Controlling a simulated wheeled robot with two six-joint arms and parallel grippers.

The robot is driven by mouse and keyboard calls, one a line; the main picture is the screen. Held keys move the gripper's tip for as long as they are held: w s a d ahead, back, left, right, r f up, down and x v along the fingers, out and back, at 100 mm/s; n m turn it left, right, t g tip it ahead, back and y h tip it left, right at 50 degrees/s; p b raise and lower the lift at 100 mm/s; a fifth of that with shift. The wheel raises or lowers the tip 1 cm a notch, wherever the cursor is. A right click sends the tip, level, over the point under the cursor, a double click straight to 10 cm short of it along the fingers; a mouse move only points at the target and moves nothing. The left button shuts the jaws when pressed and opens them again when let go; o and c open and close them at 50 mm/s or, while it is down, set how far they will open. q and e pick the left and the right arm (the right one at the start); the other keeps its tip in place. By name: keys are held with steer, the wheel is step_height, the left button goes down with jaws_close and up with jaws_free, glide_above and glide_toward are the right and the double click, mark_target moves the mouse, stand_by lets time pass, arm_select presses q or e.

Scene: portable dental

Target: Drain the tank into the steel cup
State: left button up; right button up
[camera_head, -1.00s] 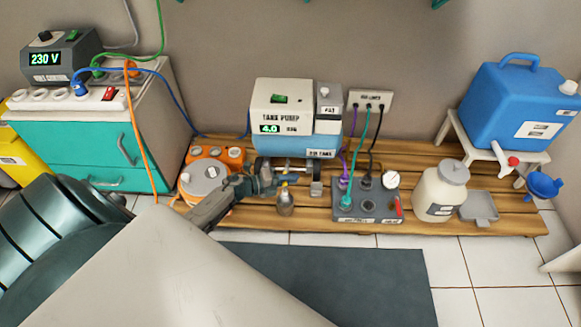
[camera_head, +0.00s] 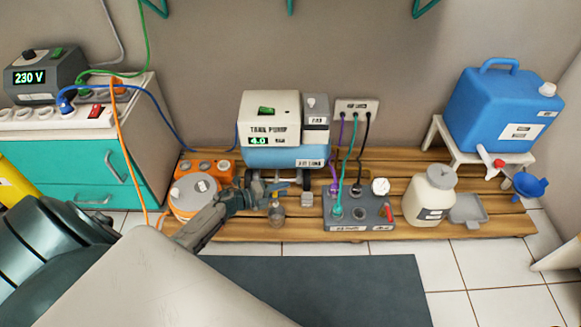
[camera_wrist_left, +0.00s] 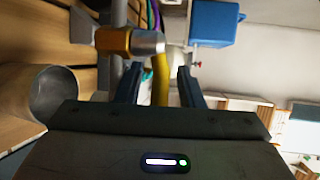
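The tank pump (camera_head: 270,115) is a cream unit on a blue tank (camera_head: 285,157), reading 4.0, on the wooden pallet. The small steel cup (camera_head: 277,216) stands below the tank's front; in the left wrist view the cup (camera_wrist_left: 55,93) is at the left, beside the gripper. A brass and steel drain fitting (camera_wrist_left: 125,42) lies just beyond my left fingers. A yellow lever (camera_wrist_left: 160,75) shows between the fingers, with gaps on both sides. My left gripper (camera_head: 270,190) is open in front of the tank; it also shows in the wrist view (camera_wrist_left: 158,82). My right gripper is out of view.
An orange and grey canister (camera_head: 192,195) stands left of the gripper. A grey panel (camera_head: 360,222) with cables and a gauge is to the right, then a cream bottle (camera_head: 428,200). A blue jug (camera_head: 500,110) sits on a stand. The dark mat (camera_head: 350,285) is clear.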

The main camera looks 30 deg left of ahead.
mark_target(276, 197)
arm_select(q)
steer(key=n+t+y+b, duration=0.1)
steer(key=n+y+b, duration=0.1)
steer(key=y, duration=0.1)
steer(key=s+n+y+b, duration=0.1)
steer(key=n+y+b, duration=0.1)
steer(key=y, duration=0.1)
steer(key=s+n+t+y+b, duration=0.1)
steer(key=n+y+b, duration=0.1)
steer(key=y, duration=0.1)
steer(key=shift+s+d+r+n+t, duration=0.2)
steer(key=shift+d+r+n+t, duration=0.1)
steer(key=shift+n, duration=0.1)
steer(key=s+b, duration=0.1)
steer(key=s, duration=0.1)
steer(key=s+b, duration=0.1)
steer(key=s, duration=0.1)
steer(key=s+r+b, duration=0.1)
steer(key=s, duration=0.1)
steer(key=shift+s+d, duration=0.1)
steer(key=shift+s, duration=0.15)
steer(key=d+r+n+t+h+p, duration=0.2)
steer(key=d+r, duration=0.3)
steer(key=r, duration=0.9)
steer(key=d+r+n+t+h+p, duration=0.1)
steer(key=d+r+t+h, duration=0.3)
steer(key=r, duration=1)
steer(key=shift+s+d+r+n+t+h+p, duration=0.2)
steer(key=shift+d+n+t+h+p, duration=0.3)
steer(key=shift+d, duration=0.8)
